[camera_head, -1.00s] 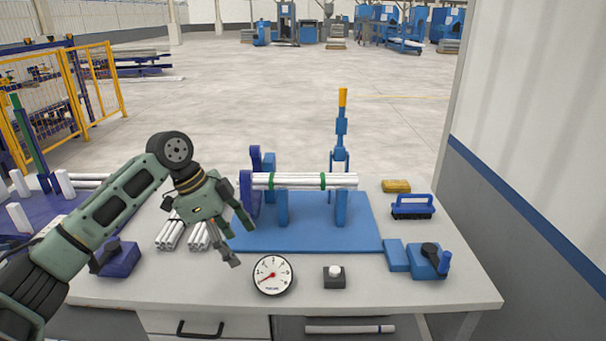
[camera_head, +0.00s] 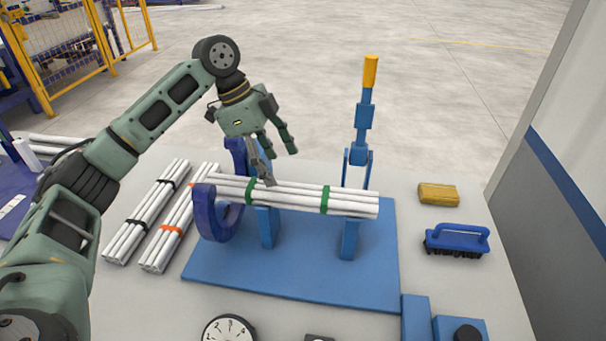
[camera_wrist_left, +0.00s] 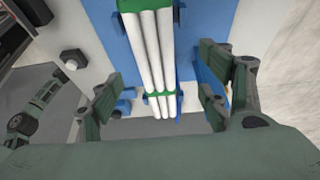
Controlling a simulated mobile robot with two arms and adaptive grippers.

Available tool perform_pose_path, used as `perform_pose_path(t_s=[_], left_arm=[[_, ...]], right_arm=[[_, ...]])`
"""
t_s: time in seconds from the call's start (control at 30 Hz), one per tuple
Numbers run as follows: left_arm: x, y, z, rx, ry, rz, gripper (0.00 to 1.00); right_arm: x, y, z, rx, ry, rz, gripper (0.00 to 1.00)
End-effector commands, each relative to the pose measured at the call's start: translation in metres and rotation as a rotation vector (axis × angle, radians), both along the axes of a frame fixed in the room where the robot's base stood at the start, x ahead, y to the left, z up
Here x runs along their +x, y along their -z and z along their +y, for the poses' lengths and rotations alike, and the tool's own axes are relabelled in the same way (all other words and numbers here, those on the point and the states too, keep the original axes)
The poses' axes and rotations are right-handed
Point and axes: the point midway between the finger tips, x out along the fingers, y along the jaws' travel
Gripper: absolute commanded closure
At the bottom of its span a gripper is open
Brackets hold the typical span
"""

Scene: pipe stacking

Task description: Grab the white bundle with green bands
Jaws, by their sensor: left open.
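The white bundle with green bands (camera_head: 297,198) rests across the blue stand's supports in the head view, its left end by the dark blue ring. My left gripper (camera_head: 277,164) is open above the bundle's left part, its fingers pointing down. In the left wrist view, the bundle (camera_wrist_left: 156,50) runs away from the camera, both green bands showing. There my left gripper (camera_wrist_left: 158,97) has its fingers spread on either side of the bundle's line, with nothing between them that I can see held.
Two other white bundles lie left of the stand, one with black bands (camera_head: 147,212) and one with an orange band (camera_head: 180,222). A tall blue lever with a yellow handle (camera_head: 370,72) stands behind the bundle. A blue brush (camera_head: 457,238) and yellow block (camera_head: 438,194) lie right.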

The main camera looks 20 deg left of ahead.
Motion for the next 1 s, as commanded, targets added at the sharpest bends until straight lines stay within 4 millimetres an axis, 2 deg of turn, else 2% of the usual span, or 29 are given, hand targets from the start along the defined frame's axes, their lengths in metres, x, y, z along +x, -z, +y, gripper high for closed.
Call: perform_pose_path(t_s=[0.1, 0.3, 0.63, 0.93, 1.0], left_arm=[[0.000, 0.005, -0.002, 0.000, 0.000, 0.002, 0.30], [0.001, 0.025, -0.010, 0.001, 0.000, 0.003, 0.30], [-0.001, 0.066, -0.029, 0.000, 0.000, 0.002, 0.30], [0.000, 0.072, -0.031, 0.001, 0.000, -0.001, 0.30], [0.000, 0.072, -0.031, 0.000, 0.000, 0.000, 0.34]], right_arm=[[-0.015, 0.000, -0.001, -0.002, 0.000, 0.021, 1.00], [-0.023, -0.003, -0.001, -0.002, 0.000, 0.031, 1.00], [-0.019, -0.014, 0.000, -0.001, -0.001, 0.024, 1.00], [-0.012, -0.015, 0.000, 0.000, -0.001, 0.014, 1.00], [-0.012, -0.015, 0.000, 0.000, -0.001, 0.014, 1.00]])
